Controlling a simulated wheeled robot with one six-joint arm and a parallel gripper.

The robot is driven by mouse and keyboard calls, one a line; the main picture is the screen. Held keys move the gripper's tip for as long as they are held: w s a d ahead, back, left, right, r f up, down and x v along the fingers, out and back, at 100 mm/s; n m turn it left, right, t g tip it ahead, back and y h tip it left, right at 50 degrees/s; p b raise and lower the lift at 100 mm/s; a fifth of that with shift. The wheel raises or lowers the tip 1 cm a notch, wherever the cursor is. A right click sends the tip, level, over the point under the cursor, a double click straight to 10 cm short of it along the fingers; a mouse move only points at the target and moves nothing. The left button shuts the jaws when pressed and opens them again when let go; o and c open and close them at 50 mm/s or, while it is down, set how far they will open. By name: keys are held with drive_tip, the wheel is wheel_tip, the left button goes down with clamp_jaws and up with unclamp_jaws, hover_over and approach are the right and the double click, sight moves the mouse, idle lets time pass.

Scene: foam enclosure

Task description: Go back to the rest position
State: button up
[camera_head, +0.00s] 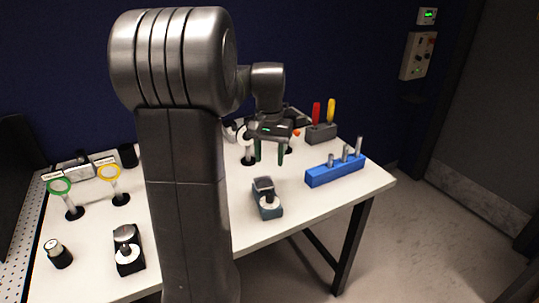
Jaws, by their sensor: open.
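My gripper (270,155) hangs over the far middle of the white table (318,203), with its two dark green fingers pointing down and apart. It is open, and I see nothing between the fingers. My large grey arm stands in the foreground and hides the middle-left part of the table.
A blue block (335,174) with several metal pegs stands on the right. A grey holder (321,134) bears red and yellow handles behind it. A dark blue-grey device (267,198) sits below my gripper in the picture. Green (60,186) and yellow (108,172) rings stand left, near a black device (128,250).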

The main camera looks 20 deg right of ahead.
sight(270, 196)
wheel_tip(270, 196, down, 14)
drive_tip(key=shift+r+p, duration=0.1)
drive_tip(key=shift+p, duration=0.55)
idle(0.5)
